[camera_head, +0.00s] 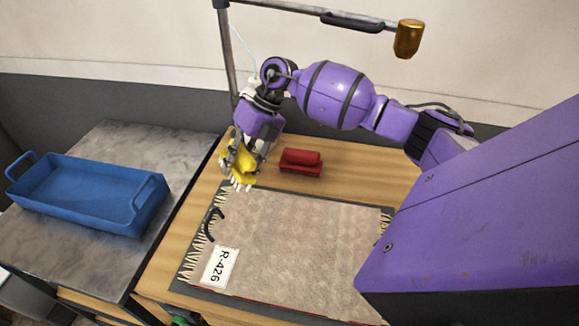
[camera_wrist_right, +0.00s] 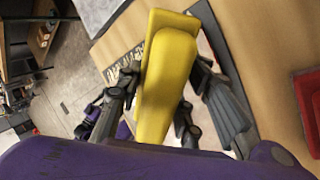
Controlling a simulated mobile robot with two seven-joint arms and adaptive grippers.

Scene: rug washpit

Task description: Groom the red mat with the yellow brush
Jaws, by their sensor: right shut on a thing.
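The mat (camera_head: 290,235) lies flat on the wooden table. Its upper face looks beige-grey, with only a thin red edge along the near side. It has pale fringes at its left and right ends and a white tag marked R-426 (camera_head: 219,268). My right gripper (camera_head: 243,165) is shut on the yellow brush (camera_head: 242,172), whose white bristles point down at the mat's far left corner. I cannot tell whether they touch anything. In the right wrist view the brush's yellow body (camera_wrist_right: 168,80) sits between the fingers. My left gripper is not in view.
A red brush-like block (camera_head: 301,162) stands on the table behind the mat. A black curved strip (camera_head: 210,225) lies on the mat's left end. A blue tray (camera_head: 85,195) sits on the grey bench at left. A brass-coloured head (camera_head: 408,38) hangs from a pipe above.

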